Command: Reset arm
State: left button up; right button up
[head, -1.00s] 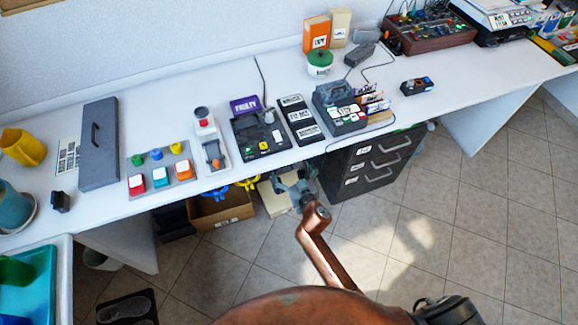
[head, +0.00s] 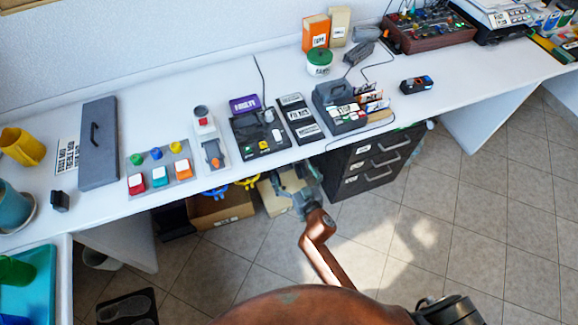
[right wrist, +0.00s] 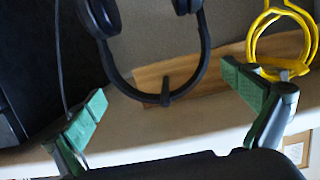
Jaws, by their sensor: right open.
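My right gripper (head: 290,182) is below the front edge of the white desk (head: 365,128) in the head view, in front of the space left of the black drawer cabinet. In the right wrist view its two green-padded fingers (right wrist: 165,100) stand wide apart with nothing between the pads. Beyond them hang a dark headset (right wrist: 165,92) and a yellow looped thing (right wrist: 280,35); I cannot tell whether the fingers touch either. My left gripper is not in view.
The black drawer cabinet (head: 372,165) stands under the desk, right of the gripper. A cardboard box (head: 222,212) sits on the floor to the left. A device with a purple sign (head: 243,104) and a card holder (head: 340,110) stand on the desk. Tiled floor (head: 450,215) is clear at right.

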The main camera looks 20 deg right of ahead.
jog(key=v, duration=0.8)
jog(key=s+d+f+g+p, duration=0.25)
jog(key=s+f, duration=0.35)
jog(key=f, duration=0.3)
jog(key=s+d+f+n+g+p, duration=0.1)
jog(key=s+f+g+p, duration=0.15)
jog(key=s+f, duration=0.55)
jog(key=s+d+f+g+p, duration=0.2)
jog(key=s+f+p, duration=0.15)
jog(key=f, duration=0.75)
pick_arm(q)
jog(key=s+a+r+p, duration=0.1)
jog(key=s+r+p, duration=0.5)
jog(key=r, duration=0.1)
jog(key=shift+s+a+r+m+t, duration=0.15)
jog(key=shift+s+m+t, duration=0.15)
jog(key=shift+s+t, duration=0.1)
pick_arm(e)
jog(key=s+d+f+g, duration=0.2)
jog(key=s+f, duration=0.2)
jog(key=s, duration=0.9)
jog(key=s+d+f+g, duration=0.3)
jog(key=s+f, duration=0.1)
jog(key=s, duration=1)
jog(key=s+d+f+g, duration=0.3)
jog(key=s+f, duration=0.1)
jog(key=s, duration=1)
jog(key=shift+s+h, duration=0.2)
jog(key=shift+h, duration=0.2)
